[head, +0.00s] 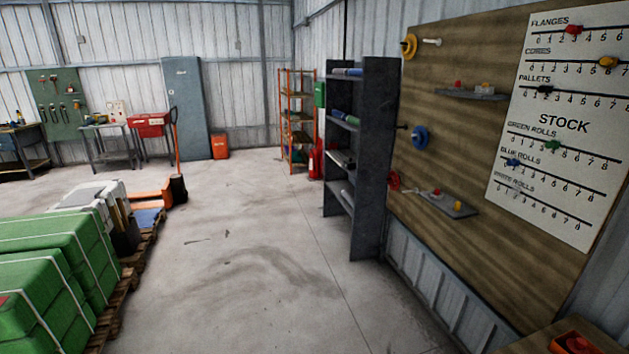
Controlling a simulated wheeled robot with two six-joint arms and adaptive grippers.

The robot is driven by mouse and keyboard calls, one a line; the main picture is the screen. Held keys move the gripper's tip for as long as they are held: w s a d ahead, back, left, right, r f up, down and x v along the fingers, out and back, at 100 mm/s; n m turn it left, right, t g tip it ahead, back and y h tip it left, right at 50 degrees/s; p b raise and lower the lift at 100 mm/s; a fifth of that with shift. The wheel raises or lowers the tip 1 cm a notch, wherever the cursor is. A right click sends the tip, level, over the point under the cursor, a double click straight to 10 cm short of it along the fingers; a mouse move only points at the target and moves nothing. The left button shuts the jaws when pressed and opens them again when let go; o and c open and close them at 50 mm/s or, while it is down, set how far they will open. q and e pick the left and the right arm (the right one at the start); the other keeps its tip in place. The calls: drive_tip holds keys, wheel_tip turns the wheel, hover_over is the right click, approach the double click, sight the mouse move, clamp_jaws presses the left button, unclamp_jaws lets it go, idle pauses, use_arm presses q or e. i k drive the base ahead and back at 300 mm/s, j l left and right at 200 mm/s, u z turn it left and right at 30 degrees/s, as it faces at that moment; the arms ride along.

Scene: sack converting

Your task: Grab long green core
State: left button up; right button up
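No long green core can be made out for certain. A dark grey shelf unit (371,150) stands against the right wall and holds several roll-like pieces. A blue one (347,71) lies on its top shelf. Blue and darker, perhaps greenish, pieces (345,118) lie on the shelf below. Pale pieces (342,157) lie lower down. They are too small and dim to tell colour or length well. Neither of my grippers is in view.
Green wrapped bales (45,255) on a pallet fill the lower left. An orange pallet jack (152,197) stands behind them. A wooden board (450,130) with small shelves and a stock chart (565,120) covers the right wall. The concrete floor (245,260) between is clear.

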sight(353, 121)
drive_tip(key=i+j+u, duration=0.3)
drive_tip(key=i, duration=0.45)
drive_tip(key=i+u, duration=0.3)
drive_tip(key=i, duration=0.45)
drive_tip(key=i+j+z, duration=0.2)
drive_tip(key=i+z, duration=0.25)
drive_tip(key=i, duration=0.2)
drive_tip(key=i+j+z, duration=0.45)
drive_tip(key=i, duration=0.15)
drive_tip(key=i+j+z, duration=0.55)
drive_tip(key=i+j, duration=0.2)
drive_tip(key=i+j+z, duration=0.1)
drive_tip(key=i+j, duration=0.2)
drive_tip(key=i+j+z, duration=0.25)
drive_tip(key=i+j, duration=0.25)
drive_tip(key=j, duration=0.25)
drive_tip(key=i+j+z, duration=0.1)
drive_tip(key=i+j, duration=0.15)
drive_tip(key=j, duration=0.15)
drive_tip(key=i+j+z, duration=0.1)
drive_tip(key=i+j, duration=0.15)
drive_tip(key=j, duration=0.2)
drive_tip(key=i+j+z, duration=0.15)
drive_tip(key=j, duration=0.25)
drive_tip(key=i+j+z, duration=0.1)
drive_tip(key=i+j, duration=0.15)
drive_tip(key=j, duration=0.2)
